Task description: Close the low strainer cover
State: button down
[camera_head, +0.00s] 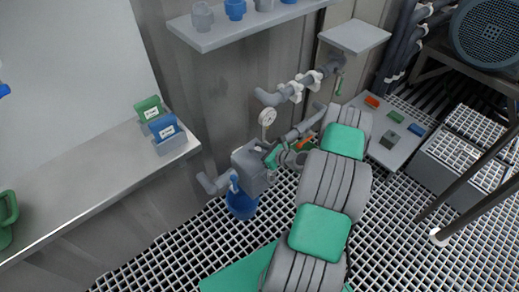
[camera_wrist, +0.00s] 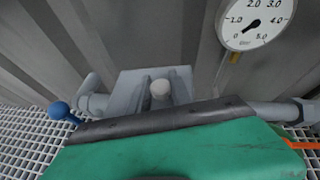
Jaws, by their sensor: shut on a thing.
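The low strainer (camera_head: 252,172) is a grey box-shaped body on the pipe low at the wall. In the wrist view its light grey cover plate (camera_wrist: 128,84) shows, with a pale round knob (camera_wrist: 160,90) at its middle. My gripper (camera_head: 274,156) is at the right side of the strainer in the head view. In the wrist view a broad green part with a dark edge fills the foreground and hides the lower part of the strainer. My gripper is shut at the cover; the grip itself is hidden, and I cannot tell the cover's exact angle.
A pressure gauge (camera_head: 267,117) stands above right, with pipes (camera_head: 292,92) behind. A grey counter (camera_head: 100,185) lies left. Open grating floor (camera_head: 170,250) is in front.

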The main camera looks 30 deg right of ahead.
jog(key=c, duration=1.2)
grip_release()
jog(key=shift+o, duration=0.2)
jog(key=p+v, duration=0.2)
jog(key=v, duration=0.5)
jog(key=shift+s+d+r, duration=0.1)
jog(key=shift+r, duration=0.05)
jog(key=shift+s, duration=0.25)
jog(key=shift+c, duration=0.4)
